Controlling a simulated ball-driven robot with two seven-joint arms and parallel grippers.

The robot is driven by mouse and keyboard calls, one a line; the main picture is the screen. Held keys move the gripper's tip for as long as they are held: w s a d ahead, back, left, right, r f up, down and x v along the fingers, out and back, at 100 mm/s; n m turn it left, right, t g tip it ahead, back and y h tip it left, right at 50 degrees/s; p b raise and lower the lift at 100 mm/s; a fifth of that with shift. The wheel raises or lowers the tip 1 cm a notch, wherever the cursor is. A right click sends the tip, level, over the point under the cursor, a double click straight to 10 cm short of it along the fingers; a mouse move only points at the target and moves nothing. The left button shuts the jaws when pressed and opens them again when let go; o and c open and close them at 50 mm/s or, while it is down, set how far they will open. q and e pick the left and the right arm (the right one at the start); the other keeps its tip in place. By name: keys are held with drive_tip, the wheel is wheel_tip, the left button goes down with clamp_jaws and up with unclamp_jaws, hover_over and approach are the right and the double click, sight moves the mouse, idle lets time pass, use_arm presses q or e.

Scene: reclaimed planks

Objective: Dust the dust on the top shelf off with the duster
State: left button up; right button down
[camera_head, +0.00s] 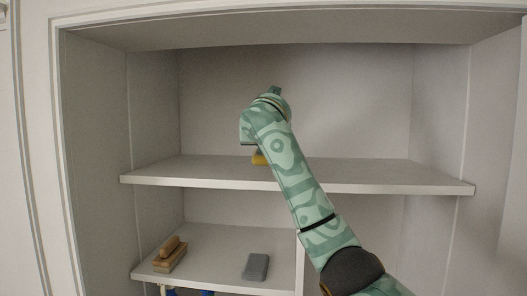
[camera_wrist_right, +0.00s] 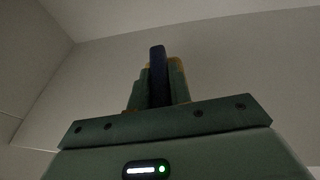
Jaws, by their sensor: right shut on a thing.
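The top shelf (camera_head: 380,176) is a pale board across the cupboard. My right arm reaches up in front of it, and its gripper is mostly hidden behind the wrist in the head view. A small yellow part of the duster (camera_head: 259,159) shows below the wrist, at the shelf surface; whether it touches cannot be told. In the right wrist view my right gripper (camera_wrist_right: 158,90) is shut on the duster's dark blue part (camera_wrist_right: 157,70), with yellow edges behind the fingers. No dust can be made out on the shelf. My left gripper is out of view.
A lower shelf (camera_head: 215,245) holds a wooden-looking brush or block (camera_head: 171,258) at left and a grey block (camera_head: 256,267). An upright divider (camera_head: 300,262) stands beside them. Side walls and a top panel enclose the top shelf, whose visible left and right parts are clear.

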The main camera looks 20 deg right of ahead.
drive_tip(key=shift+s+d+r, duration=0.15)
drive_tip(key=shift+r, duration=0.35)
drive_tip(key=shift+s+d+r, duration=0.1)
drive_tip(key=shift+d+r, duration=0.05)
drive_tip(key=shift+r, duration=0.3)
drive_tip(key=shift+w+a+r, duration=0.1)
drive_tip(key=shift+a+r, duration=0.1)
drive_tip(key=shift+r, duration=0.5)
drive_tip(key=shift+w+a+r, duration=0.1)
drive_tip(key=shift+a+r, duration=0.05)
drive_tip(key=shift+r, duration=0.55)
drive_tip(key=shift+d+r, duration=0.2)
drive_tip(key=shift+r, duration=0.05)
drive_tip(key=shift+s, duration=0.1)
drive_tip(key=shift+a, duration=0.1)
